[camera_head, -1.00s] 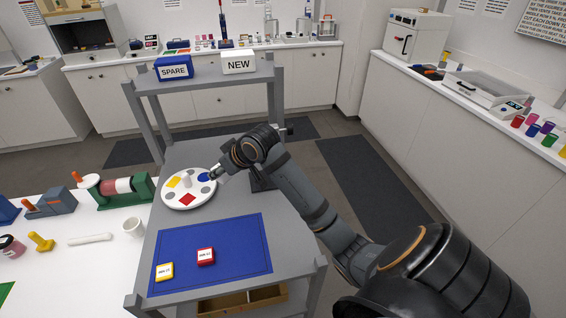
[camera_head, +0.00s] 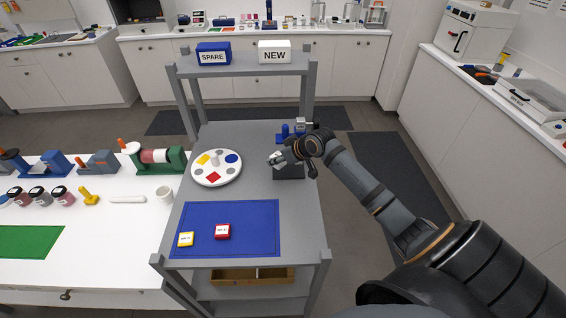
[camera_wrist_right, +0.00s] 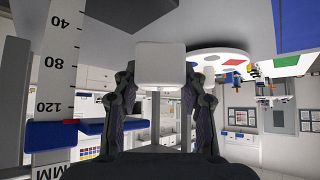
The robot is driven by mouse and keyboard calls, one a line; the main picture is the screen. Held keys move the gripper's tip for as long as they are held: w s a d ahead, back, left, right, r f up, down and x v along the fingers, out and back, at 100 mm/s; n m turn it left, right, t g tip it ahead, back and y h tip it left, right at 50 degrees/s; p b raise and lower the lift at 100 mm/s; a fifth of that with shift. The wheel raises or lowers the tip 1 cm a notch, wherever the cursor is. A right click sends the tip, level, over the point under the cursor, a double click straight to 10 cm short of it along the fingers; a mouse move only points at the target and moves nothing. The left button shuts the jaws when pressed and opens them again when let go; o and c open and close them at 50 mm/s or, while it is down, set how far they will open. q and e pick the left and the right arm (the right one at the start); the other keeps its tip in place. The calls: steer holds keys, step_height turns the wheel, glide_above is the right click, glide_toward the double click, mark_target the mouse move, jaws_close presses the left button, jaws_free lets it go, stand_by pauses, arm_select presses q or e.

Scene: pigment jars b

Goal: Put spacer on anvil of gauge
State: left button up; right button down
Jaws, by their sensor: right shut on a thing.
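My right gripper (camera_head: 274,160) is shut on a pale, block-like spacer (camera_wrist_right: 160,65), which shows between its two fingers in the right wrist view. In the head view it is at the gauge, right of the round white disc, and the spacer is hard to make out. The gauge has a dark base (camera_head: 288,173) and a blue slider (camera_head: 285,131), partly hidden by my right arm. Its white scale (camera_wrist_right: 55,70) and blue slider (camera_wrist_right: 75,133) show left of the spacer in the wrist view. I cannot tell whether the spacer touches the anvil. My left gripper is out of view.
The white disc (camera_head: 197,175) with coloured spots and an upright pale peg (camera_head: 214,159) is left of the gauge. Shelf posts (camera_head: 309,95) rise behind; a white table is left.

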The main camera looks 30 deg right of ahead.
mark_target(283, 173)
steer(key=shift+w+d+f, duration=0.3)
steer(key=shift+d+f, duration=0.25)
steer(key=shift+f, duration=0.3)
steer(key=shift+d+f, duration=0.25)
steer(key=shift+d, duration=0.05)
step_height(283, 173, down, 3)
steer(key=shift+d+p, duration=0.15)
steer(key=shift+p, duration=1.05)
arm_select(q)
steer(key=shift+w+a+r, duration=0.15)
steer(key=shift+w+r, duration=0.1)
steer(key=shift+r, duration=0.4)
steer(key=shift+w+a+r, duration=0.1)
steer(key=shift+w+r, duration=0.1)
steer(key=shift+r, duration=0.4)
arm_select(e)
steer(key=shift+f, duration=0.3)
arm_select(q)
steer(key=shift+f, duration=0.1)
arm_select(e)
steer(key=shift+f, duration=0.1)
steer(key=c, duration=0.8)
jaws_free()
steer(key=shift+o, duration=0.2)
